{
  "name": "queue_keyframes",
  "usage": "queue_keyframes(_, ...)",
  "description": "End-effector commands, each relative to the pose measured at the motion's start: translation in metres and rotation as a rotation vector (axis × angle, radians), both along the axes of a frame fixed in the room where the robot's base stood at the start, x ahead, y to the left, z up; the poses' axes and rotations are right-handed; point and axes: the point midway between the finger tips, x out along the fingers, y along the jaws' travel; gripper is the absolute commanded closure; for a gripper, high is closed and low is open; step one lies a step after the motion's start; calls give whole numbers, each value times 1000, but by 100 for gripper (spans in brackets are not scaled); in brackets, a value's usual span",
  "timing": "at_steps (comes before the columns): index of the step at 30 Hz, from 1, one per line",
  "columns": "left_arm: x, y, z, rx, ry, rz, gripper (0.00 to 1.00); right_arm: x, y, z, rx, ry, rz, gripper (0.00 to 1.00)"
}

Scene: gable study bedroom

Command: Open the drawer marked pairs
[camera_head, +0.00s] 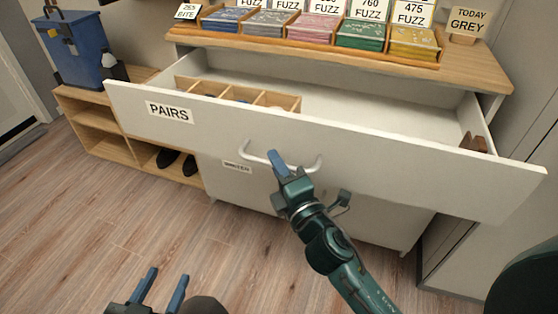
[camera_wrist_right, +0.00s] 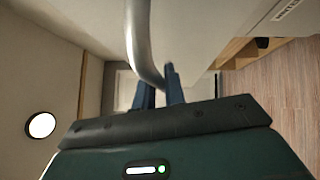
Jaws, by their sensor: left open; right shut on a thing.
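The white drawer (camera_head: 390,158) labelled PAIRS (camera_head: 170,112) stands pulled well out of its dresser, with its inside showing. A wooden divider box (camera_head: 285,101) sits in its left part, and small brown items (camera_head: 473,143) lie at its right end. My right gripper (camera_head: 277,160) is at the drawer's curved metal handle (camera_head: 315,163), shut on the bar. In the right wrist view the handle (camera_wrist_right: 138,45) runs down to the blue fingers (camera_wrist_right: 160,92). My left gripper (camera_head: 163,288) is open and empty, low over the floor, away from the drawer.
The dresser top (camera_head: 480,68) holds several trays of coloured cards with signs. At the left, a low wooden shelf (camera_head: 97,120) carries a blue bin (camera_head: 75,50) and has dark shoes (camera_head: 168,158) below. The wood floor (camera_head: 80,240) at the front left is clear.

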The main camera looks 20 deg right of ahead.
Motion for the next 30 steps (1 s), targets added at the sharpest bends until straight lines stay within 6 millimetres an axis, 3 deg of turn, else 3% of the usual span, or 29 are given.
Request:
queue_keyframes(8, 0, -1, -1, -1, 2, -2, 58, 0, 0, 0, 0, 1, 0, 100)
queue_keyframes(9, 0, -1, -1, -1, 2, -2, 58, 0, 0, 0, 0, 1, 0, 86)
queue_keyframes(16, 0, -1, -1, -1, 2, -2, 58, 0, 0, 0, 0, 1, 0, 67)
queue_keyframes(25, 0, -1, 1, -2, -4, -1, 58, -3, -1, -1, 0, 1, 0, 67)
queue_keyframes(30, 2, 0, -1, 0, -29, 1, 58, -23, -5, -6, -1, 2, 1, 67)
